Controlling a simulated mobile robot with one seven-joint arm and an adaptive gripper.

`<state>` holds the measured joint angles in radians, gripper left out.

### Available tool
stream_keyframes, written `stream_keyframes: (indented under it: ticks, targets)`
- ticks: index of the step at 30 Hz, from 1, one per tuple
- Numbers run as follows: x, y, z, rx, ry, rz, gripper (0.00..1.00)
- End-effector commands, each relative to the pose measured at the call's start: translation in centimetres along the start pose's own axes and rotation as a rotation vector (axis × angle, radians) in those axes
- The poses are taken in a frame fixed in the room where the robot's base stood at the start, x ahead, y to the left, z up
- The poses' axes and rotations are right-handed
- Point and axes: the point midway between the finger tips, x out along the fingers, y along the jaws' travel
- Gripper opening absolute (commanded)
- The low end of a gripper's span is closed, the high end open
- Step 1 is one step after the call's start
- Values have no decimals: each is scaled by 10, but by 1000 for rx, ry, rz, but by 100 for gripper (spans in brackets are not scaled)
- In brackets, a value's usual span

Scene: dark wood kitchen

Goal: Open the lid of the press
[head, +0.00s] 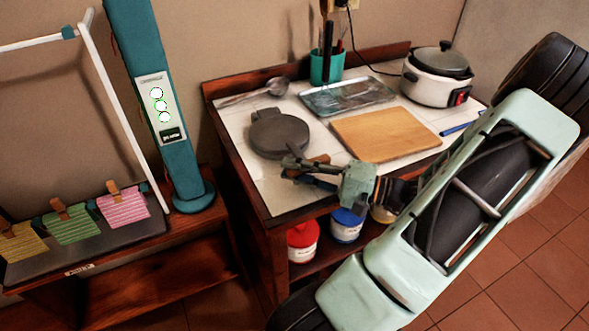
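The press (279,133) is a round, flat, dark grey device on the white-tiled top of the wooden table, left of its middle. Its lid looks flat and shut, with a small tab at its back left edge. My gripper (302,170) is at the press's front right edge, reaching in from the right. A brown piece shows by the fingers; I cannot tell whether it is a handle of the press. Whether the fingers touch the press, or are open or shut, is too small to tell.
A wooden board (386,134), a metal tray (347,97), a ladle (262,91), a teal cup (327,68) and a white cooker (436,78) share the table. Red (303,241) and blue (346,226) canisters stand below. A teal column (160,105) rises at left.

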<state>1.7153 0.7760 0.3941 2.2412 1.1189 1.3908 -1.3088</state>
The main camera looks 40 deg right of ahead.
Motion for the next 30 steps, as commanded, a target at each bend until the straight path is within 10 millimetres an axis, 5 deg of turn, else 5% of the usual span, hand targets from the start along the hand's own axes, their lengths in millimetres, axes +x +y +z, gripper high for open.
stream_keyframes:
  ticks: [4,17,30]
  targets:
    - [0,0,0,0,0,0,0]
    - [0,-4,0,4,0,6,0]
    - [6,-55,-5,114,-2,120,0]
